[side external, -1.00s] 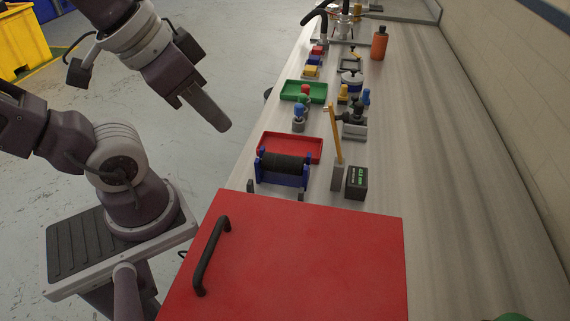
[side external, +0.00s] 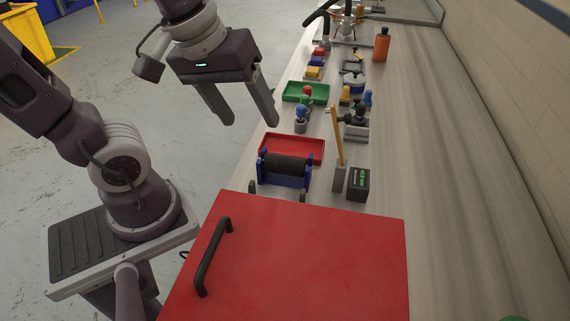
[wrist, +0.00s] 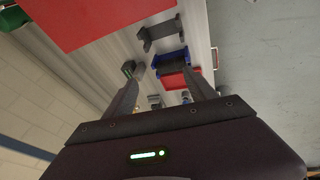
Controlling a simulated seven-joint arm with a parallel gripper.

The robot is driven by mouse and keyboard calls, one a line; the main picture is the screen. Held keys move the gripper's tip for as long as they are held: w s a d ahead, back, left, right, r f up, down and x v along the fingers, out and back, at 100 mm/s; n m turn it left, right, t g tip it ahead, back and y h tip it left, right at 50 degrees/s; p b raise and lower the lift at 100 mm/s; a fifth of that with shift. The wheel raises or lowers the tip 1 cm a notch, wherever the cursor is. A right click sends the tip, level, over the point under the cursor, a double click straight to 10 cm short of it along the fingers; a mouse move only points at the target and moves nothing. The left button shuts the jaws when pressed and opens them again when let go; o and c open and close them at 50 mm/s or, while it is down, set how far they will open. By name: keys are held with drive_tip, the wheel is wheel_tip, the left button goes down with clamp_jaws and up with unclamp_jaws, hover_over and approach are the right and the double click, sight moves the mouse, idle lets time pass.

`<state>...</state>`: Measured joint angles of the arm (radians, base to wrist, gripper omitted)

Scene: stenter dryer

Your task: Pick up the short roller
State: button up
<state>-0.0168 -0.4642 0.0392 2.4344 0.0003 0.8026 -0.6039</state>
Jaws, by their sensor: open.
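A black roller (side external: 287,163) lies across a blue cradle (side external: 265,179) on the bench, just in front of a red tray (side external: 318,146); it is the only roller I can make out. My gripper (side external: 251,123) is open and empty, in the air above the bench's left edge, up and left of the roller. In the wrist view the roller (wrist: 173,65) and its blue cradle show beyond and between the two fingers, well apart from them.
A large red box (side external: 310,260) with a black handle stands in front. A grey bracket stand (wrist: 160,33) looks empty. An upright yellow stick (side external: 337,137) and a dark display box (side external: 358,184) stand right of the roller.

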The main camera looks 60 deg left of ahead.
drive_tip(key=w+a+f+n+g, duration=0.2)
drive_tip(key=w+f+n, duration=0.4)
drive_tip(key=n, duration=0.4)
drive_tip(key=n+g, duration=0.2)
drive_tip(key=n, duration=0.7)
hover_over(286, 158)
drive_tip(key=s, duration=0.2)
drive_tip(key=f, duration=0.6)
drive_tip(key=shift+w+d+f, duration=0.1)
drive_tip(key=shift+w+d, duration=0.05)
drive_tip(key=shift+w, duration=0.1)
drive_tip(key=shift+y, duration=0.3)
drive_tip(key=f, duration=0.2)
drive_tip(key=w+f, duration=0.1)
drive_tip(key=f, duration=0.4)
drive_tip(key=shift+w+f, duration=0.2)
drive_tip(key=shift+f, duration=0.15)
clamp_jaws()
